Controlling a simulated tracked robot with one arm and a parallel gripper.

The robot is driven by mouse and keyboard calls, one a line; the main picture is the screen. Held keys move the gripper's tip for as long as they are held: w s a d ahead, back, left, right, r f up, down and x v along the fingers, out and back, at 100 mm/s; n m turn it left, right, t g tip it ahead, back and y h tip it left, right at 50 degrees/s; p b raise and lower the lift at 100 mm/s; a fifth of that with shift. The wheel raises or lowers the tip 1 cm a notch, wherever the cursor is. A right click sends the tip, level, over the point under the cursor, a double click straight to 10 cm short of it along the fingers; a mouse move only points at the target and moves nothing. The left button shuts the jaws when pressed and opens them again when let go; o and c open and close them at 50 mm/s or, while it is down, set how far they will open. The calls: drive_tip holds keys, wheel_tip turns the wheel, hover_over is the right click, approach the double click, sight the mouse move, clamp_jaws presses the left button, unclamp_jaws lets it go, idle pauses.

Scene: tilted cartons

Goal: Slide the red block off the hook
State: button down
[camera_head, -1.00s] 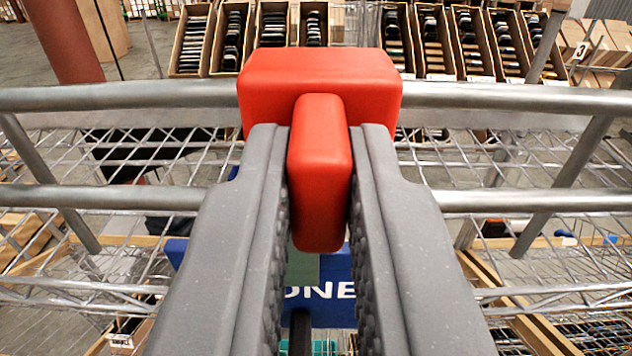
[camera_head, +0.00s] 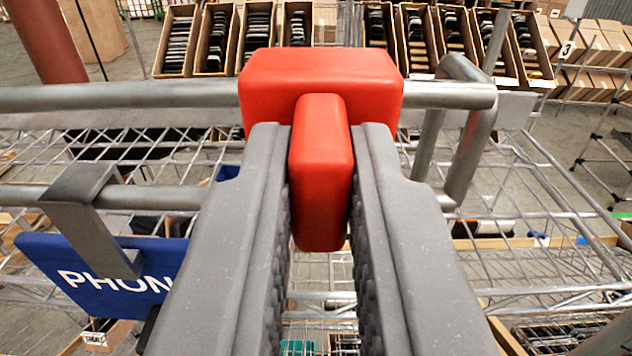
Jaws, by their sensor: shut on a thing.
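The red block (camera_head: 320,75) is at the top middle of the view, with a red tab (camera_head: 320,170) that comes down towards me. My gripper (camera_head: 319,140) is shut on this tab, one grey finger on each side. The hook's upper grey bar (camera_head: 120,96) runs in from the left and meets the block. A short length of bar shows again to the right of the block, by its bent end (camera_head: 470,130). How the block sits around the bar is hidden from here.
Wire mesh shelving (camera_head: 560,210) lies below. Tilted cartons (camera_head: 215,40) of dark items stand behind.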

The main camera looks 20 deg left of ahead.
drive_tip(key=shift+d+r, duration=0.1)
drive_tip(key=shift+d, duration=0.1)
drive_tip(key=c, duration=1.4)
unclamp_jaws()
drive_tip(key=shift+d, duration=0.2)
drive_tip(key=shift+c, duration=0.2)
drive_tip(key=shift+a, duration=0.2)
drive_tip(key=shift+s+d+f+b, duration=0.2)
drive_tip(key=shift+s+b, duration=0.1)
drive_tip(key=shift+s, duration=0.1)
drive_tip(key=b+v, duration=0.4)
drive_tip(key=v, duration=0.9)
drive_tip(key=s+d+f+m+h+b, duration=0.1)
drive_tip(key=s+d+f+h+b, duration=0.1)
drive_tip(key=f, duration=0.4)
drive_tip(key=s+d+f+m+g+h+b, duration=0.1)
drive_tip(key=s+d+f+h+b, duration=0.1)
drive_tip(key=s+d+f, duration=0.2)
drive_tip(key=s+d+f+m+h+b, duration=0.2)
drive_tip(key=s+f, duration=0.3)
drive_tip(key=f, duration=0.4)
drive_tip(key=shift+s+d+f, duration=0.2)
drive_tip(key=shift+d+f, duration=0.15)
drive_tip(key=shift+d, duration=0.55)
